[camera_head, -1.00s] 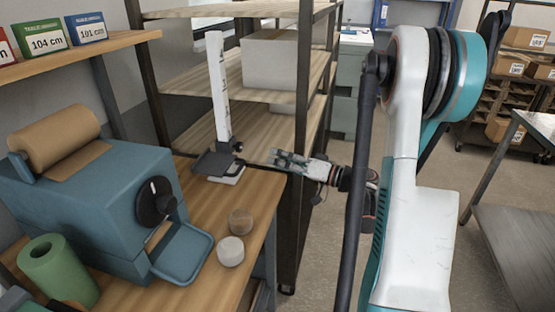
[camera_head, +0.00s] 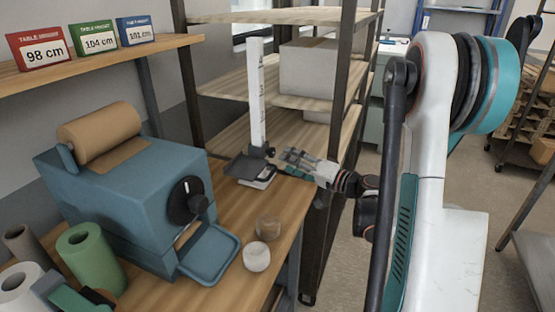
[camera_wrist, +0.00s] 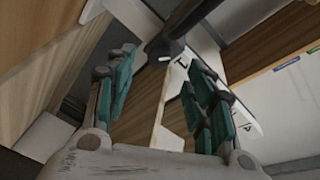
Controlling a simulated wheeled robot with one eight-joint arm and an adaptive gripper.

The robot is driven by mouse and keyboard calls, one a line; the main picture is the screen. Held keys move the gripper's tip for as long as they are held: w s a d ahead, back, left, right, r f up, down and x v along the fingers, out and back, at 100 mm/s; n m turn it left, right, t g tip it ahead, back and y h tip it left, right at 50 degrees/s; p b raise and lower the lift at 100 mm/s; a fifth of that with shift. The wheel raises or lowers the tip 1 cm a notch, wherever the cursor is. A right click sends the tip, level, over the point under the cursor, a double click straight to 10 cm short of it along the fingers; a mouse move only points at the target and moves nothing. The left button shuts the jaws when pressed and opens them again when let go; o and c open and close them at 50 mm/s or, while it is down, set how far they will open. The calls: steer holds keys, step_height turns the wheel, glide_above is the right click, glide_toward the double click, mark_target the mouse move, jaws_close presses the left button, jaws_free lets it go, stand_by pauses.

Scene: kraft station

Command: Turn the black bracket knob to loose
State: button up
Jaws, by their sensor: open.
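A white upright post (camera_head: 257,95) with marks along it stands on a white base on the wooden bench. A black bracket (camera_head: 246,167) sits low on the post, and its small black knob (camera_head: 271,152) is on the post's right side. My gripper (camera_head: 284,160) is just right of the knob with its fingers pointing left at it. In the wrist view my gripper (camera_wrist: 160,85) is open, its teal-padded fingers spread apart. A black part that looks like the knob (camera_wrist: 161,48) shows between and beyond the fingertips. I cannot tell the knob's setting or whether a finger touches it.
A blue machine (camera_head: 120,190) with a black dial and a tray (camera_head: 210,255) fills the bench's left side. Two small round pieces (camera_head: 257,257) lie right of the tray. A wooden shelf rack (camera_head: 230,88) stands behind the post. The bench's right edge is close below my gripper.

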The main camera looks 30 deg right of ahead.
mark_target(274, 154)
steer(key=b+x, duration=0.1)
steer(key=x, duration=0.5)
steer(key=c, duration=1.1)
